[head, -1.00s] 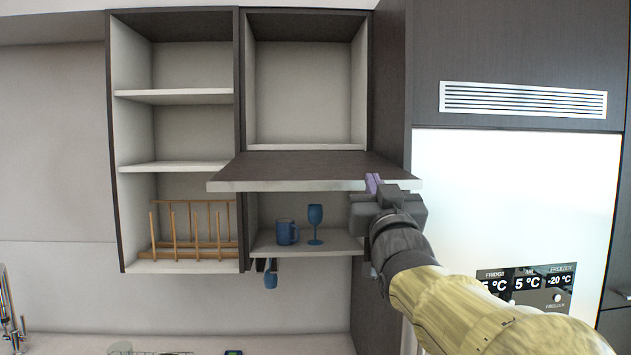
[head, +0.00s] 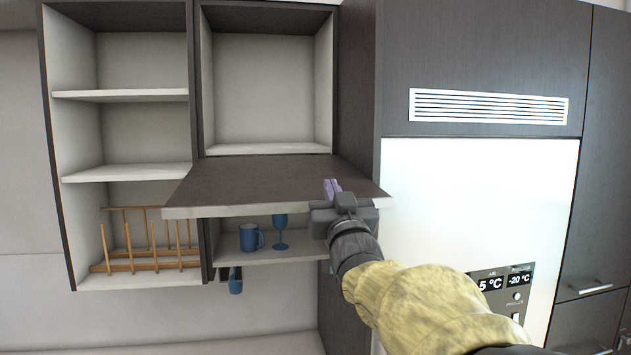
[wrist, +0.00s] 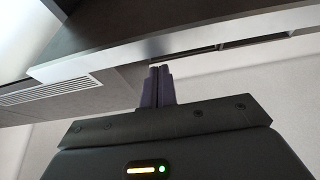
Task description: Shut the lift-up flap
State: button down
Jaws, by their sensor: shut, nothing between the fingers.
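The lift-up flap (head: 262,180) is a dark panel with a pale front edge. It stands out from the cabinet about level, below the open upper compartment (head: 268,85). My gripper (head: 332,187) is shut and empty at the right part of the flap's front edge, with its purple fingertips showing above that edge in the head view. In the wrist view the flap's pale edge (wrist: 150,50) runs across above the shut fingers (wrist: 160,84). I cannot tell whether the fingers touch the flap.
Under the flap, a shelf holds a blue mug (head: 250,238) and a blue goblet (head: 281,232). Open shelves with a wooden rack (head: 150,240) are at left. A white fridge panel (head: 450,210) and vent grille (head: 488,106) are at right.

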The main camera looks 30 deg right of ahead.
jog(key=shift+s+f, duration=0.2)
jog(key=shift+f, duration=0.8)
jog(key=shift+f, duration=0.1)
